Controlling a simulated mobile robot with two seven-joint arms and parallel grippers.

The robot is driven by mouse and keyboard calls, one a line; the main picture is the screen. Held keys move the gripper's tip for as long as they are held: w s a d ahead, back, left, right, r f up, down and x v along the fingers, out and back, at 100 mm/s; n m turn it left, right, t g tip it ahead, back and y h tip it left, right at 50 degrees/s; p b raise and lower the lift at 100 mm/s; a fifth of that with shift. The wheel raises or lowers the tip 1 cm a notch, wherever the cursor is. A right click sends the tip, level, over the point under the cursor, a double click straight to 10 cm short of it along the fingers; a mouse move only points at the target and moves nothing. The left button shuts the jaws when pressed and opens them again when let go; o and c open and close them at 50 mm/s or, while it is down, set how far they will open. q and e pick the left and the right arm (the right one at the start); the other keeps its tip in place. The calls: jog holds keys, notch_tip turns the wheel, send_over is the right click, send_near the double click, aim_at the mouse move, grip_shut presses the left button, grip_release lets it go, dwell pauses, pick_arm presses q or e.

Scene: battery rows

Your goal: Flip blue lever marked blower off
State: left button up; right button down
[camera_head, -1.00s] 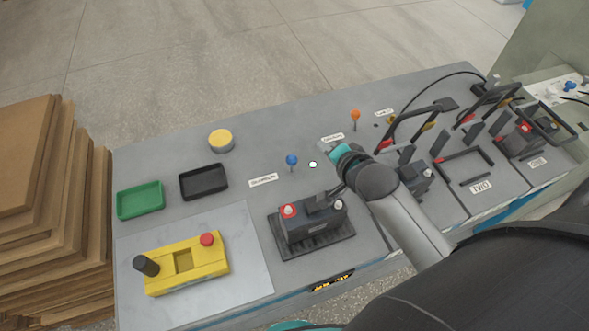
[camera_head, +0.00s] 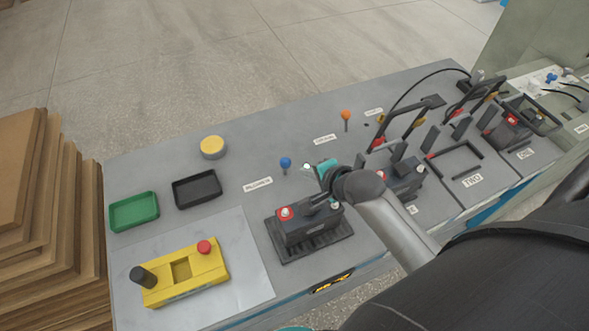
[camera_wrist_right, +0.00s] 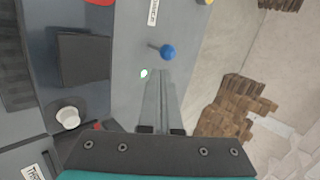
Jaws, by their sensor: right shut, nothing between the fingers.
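The blue-knobbed lever (camera_head: 285,162) stands on the grey panel, on a thin stem behind the black battery unit. A white label (camera_head: 258,185) lies just in front of it to the left, its print too small to read. My right gripper (camera_head: 309,170) is shut and empty, a short way right of the blue knob. In the right wrist view the closed fingertips (camera_wrist_right: 162,74) point at the blue knob (camera_wrist_right: 168,52), which shows just beyond them. I cannot tell whether they touch. My left gripper is not in view.
An orange-knobbed lever (camera_head: 346,115) stands further right. A small pale light (camera_head: 307,166) lies near my fingers. The black battery unit (camera_head: 305,222) and several upright switches (camera_head: 415,148) crowd the front and right. Black (camera_head: 197,189) and green (camera_head: 134,211) trays lie left.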

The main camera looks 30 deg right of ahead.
aim_at(288, 161)
jog(key=b+x, duration=0.2)
jog(key=x, duration=0.6)
jog(key=shift+w+f, duration=0.1)
jog(key=g+p, duration=0.1)
jog(key=p, duration=0.1)
jog(key=w+r+g+p, duration=0.1)
jog(key=p, duration=0.2)
jog(key=shift+w+r, duration=0.15)
jog(key=shift+w, duration=0.2)
jog(key=shift+w+d+g+p, duration=0.1)
jog(key=shift+w+g+p, duration=0.6)
jog(key=shift+p, duration=0.15)
jog(key=shift+s, duration=0.1)
jog(key=shift+r+p, duration=0.7)
jog(key=shift+p, duration=0.2)
